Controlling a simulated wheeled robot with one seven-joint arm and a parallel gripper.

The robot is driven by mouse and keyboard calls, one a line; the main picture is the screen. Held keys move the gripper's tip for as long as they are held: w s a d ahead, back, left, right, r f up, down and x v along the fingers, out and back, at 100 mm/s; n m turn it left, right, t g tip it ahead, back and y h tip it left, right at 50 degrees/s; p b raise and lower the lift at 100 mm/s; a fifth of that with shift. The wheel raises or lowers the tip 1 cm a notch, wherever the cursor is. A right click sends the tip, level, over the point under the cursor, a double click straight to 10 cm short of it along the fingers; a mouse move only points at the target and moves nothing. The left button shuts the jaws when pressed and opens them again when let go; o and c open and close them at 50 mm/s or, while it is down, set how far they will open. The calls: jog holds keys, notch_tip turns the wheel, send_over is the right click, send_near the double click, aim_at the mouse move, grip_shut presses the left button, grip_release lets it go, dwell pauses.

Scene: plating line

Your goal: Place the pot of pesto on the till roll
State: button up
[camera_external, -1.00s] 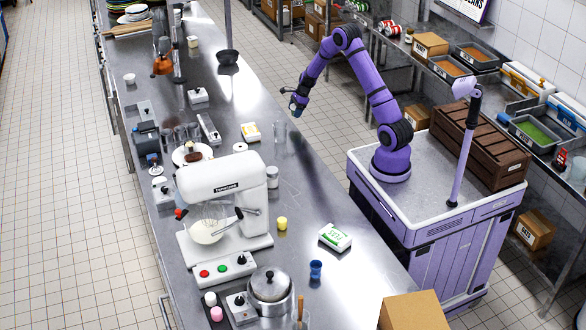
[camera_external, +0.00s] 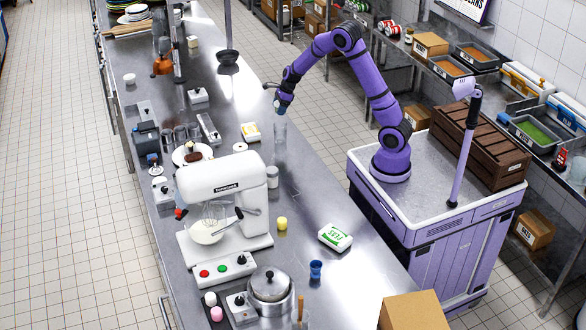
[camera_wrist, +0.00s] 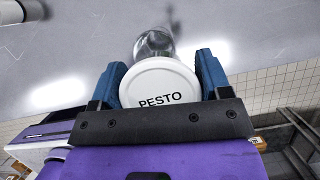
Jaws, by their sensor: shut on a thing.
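The pot of pesto shows in the wrist view as a round white lid marked PESTO (camera_wrist: 160,80). Blue fingers press on both sides of it; my gripper (camera_wrist: 160,68) is shut on the pot. In the outside view my gripper (camera_external: 279,108) is over the steel counter, just above or beside a clear glass (camera_external: 280,131); the pot is hard to make out there. I cannot pick out the till roll for certain. A small white cylinder (camera_external: 210,299) stands at the counter's near end, but its kind is unclear.
A white mixer (camera_external: 222,185) stands mid-counter, with a pale jar (camera_external: 272,178) beside it. The counter's right strip is partly clear.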

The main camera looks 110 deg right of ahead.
jog(key=w+a, duration=0.9)
jog(key=a, duration=0.4)
send_over(236, 147)
jog(key=s, duration=0.1)
jog(key=shift+m, duration=0.3)
notch_tip(236, 147, down, 7)
jog(key=shift+s+r, duration=0.1)
jog(key=shift+r, duration=0.1)
jog(key=shift+f, duration=1.7)
jog(key=shift+f, duration=0.1)
jog(key=o, duration=1)
jog(key=shift+c, duration=0.2)
